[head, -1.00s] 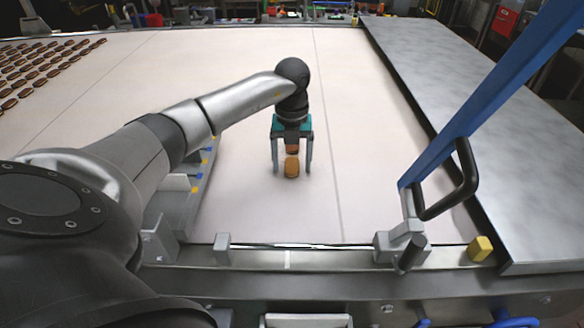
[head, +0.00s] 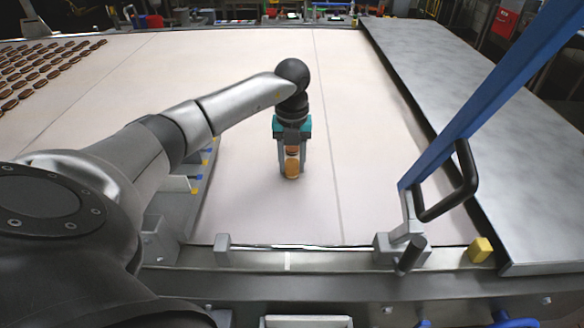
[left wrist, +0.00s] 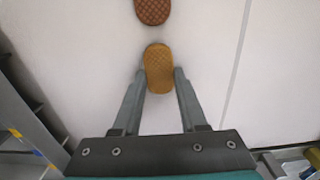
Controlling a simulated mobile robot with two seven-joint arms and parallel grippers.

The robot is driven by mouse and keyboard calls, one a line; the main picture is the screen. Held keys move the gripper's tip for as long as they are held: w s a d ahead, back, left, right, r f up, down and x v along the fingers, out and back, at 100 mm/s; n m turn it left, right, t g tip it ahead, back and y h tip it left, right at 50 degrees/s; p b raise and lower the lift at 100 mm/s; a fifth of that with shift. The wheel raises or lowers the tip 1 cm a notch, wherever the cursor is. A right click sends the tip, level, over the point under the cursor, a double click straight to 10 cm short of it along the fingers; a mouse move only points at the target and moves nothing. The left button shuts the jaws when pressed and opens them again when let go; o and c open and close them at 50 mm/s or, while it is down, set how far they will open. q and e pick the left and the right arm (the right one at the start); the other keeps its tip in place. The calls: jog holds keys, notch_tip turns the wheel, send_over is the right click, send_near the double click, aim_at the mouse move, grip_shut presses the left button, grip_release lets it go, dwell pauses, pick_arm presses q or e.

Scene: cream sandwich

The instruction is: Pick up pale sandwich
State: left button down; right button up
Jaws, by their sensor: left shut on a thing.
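The pale sandwich (head: 291,168) is a tan, oblong biscuit on the white belt in the head view. It also shows in the left wrist view (left wrist: 159,69), where its patterned top faces up. My left gripper (head: 292,172) points down over it, and its fingers are shut on the sandwich's two sides. In the left wrist view the fingertips (left wrist: 160,76) touch its sides. A darker brown sandwich (left wrist: 152,10) lies just beyond it, apart from the fingers and cut off by the frame edge. My right gripper is not in view.
Rows of dark brown sandwiches (head: 40,68) lie at the far left of the belt (head: 230,75). A steel table (head: 480,125) runs along the right. A blue bar with a black handle (head: 465,180) stands at the front right. A grey rail (head: 185,205) lies left of the gripper.

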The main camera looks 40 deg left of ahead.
aim_at(292, 168)
pick_arm(q)
notch_tip(292, 168, up, 20)
jog(key=p, duration=0.4)
jog(key=shift+d, duration=0.1)
